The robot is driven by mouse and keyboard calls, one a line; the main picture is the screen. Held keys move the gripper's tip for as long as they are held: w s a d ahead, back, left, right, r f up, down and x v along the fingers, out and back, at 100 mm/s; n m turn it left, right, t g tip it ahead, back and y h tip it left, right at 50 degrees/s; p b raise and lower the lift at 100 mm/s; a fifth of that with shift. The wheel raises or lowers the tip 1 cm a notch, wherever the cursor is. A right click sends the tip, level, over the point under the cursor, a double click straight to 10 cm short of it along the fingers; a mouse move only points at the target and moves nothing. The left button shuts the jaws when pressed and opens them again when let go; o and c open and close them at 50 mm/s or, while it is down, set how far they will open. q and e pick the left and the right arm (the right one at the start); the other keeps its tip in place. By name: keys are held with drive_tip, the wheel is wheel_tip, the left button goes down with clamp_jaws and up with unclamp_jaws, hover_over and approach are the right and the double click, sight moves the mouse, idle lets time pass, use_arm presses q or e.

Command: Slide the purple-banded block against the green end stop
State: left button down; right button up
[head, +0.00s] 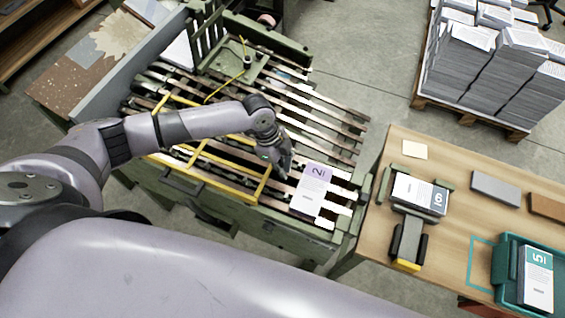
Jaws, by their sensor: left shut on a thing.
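The purple-banded block (312,191), white with a purple end marked 2, lies flat on the slatted rails near the right end of the green machine. My left gripper (284,168) is at the block's upper left side, shut on it; the fingertips are small and partly hidden. A green upright frame (207,38) stands at the back of the rails, well away from the block. I cannot tell which green part is the end stop. My right gripper is not in view.
A yellow tubular frame (262,184) lies across the rails beside my left gripper. The wooden table (450,165) at right holds a block marked 6 (418,194) between green guides, a grey block (496,188) and a teal tray (503,268). Paper stacks (480,58) stand on a pallet behind.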

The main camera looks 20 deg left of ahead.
sight(311, 188)
use_arm(q)
drive_tip(key=x, duration=0.6)
drive_tip(key=d, duration=0.7)
drive_tip(key=shift+s, duration=0.15)
